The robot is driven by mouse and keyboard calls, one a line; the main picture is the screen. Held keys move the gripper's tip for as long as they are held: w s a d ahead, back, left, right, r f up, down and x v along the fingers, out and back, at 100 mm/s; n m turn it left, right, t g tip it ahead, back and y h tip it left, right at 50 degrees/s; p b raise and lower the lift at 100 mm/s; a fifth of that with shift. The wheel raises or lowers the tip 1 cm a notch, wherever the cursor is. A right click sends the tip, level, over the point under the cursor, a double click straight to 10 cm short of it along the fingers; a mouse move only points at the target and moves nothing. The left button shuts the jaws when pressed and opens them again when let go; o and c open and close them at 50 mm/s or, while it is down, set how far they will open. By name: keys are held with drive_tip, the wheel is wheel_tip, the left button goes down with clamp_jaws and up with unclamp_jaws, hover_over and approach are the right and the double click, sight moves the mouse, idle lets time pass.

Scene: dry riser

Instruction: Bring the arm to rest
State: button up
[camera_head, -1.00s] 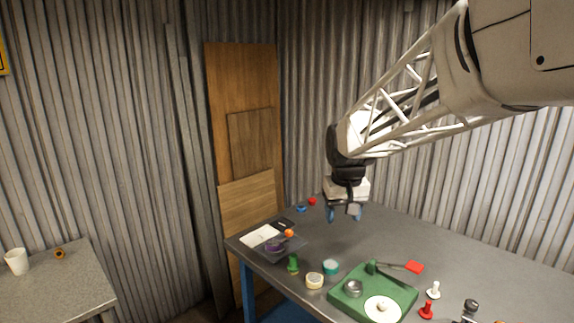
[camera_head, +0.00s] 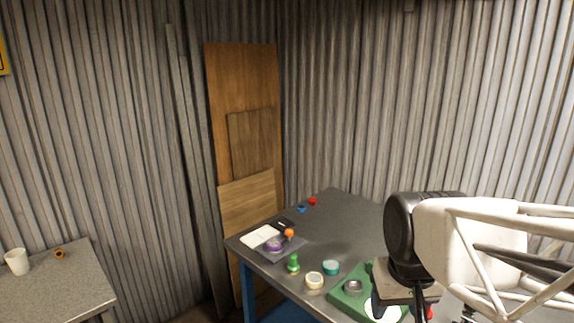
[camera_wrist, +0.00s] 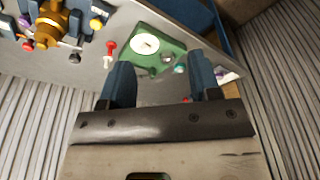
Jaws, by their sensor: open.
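My gripper (camera_wrist: 163,85) shows in the wrist view with its two blue fingers apart and nothing between them. In the head view my arm's wrist end hangs at the lower right, in front of the green base (camera_head: 350,301) with its white disc (camera_head: 381,309). The fingertips are out of clear sight there. In the wrist view the green base (camera_wrist: 160,62) lies on the table beyond the fingers, apart from them.
The grey table (camera_head: 340,230) holds a dark tray (camera_head: 270,255) with a white insert, a green peg (camera_head: 293,264), a cream ring (camera_head: 314,281) and a teal ring (camera_head: 331,267). A side table (camera_head: 50,290) with a white cup (camera_head: 16,261) stands left. Corrugated walls enclose the corner.

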drive_tip(key=s, duration=0.1)
drive_tip(key=s+f, duration=0.1)
drive_tip(key=s, duration=0.1)
drive_tip(key=s+f, duration=0.1)
drive_tip(key=s, duration=0.1)
drive_tip(key=shift+d, duration=0.25)
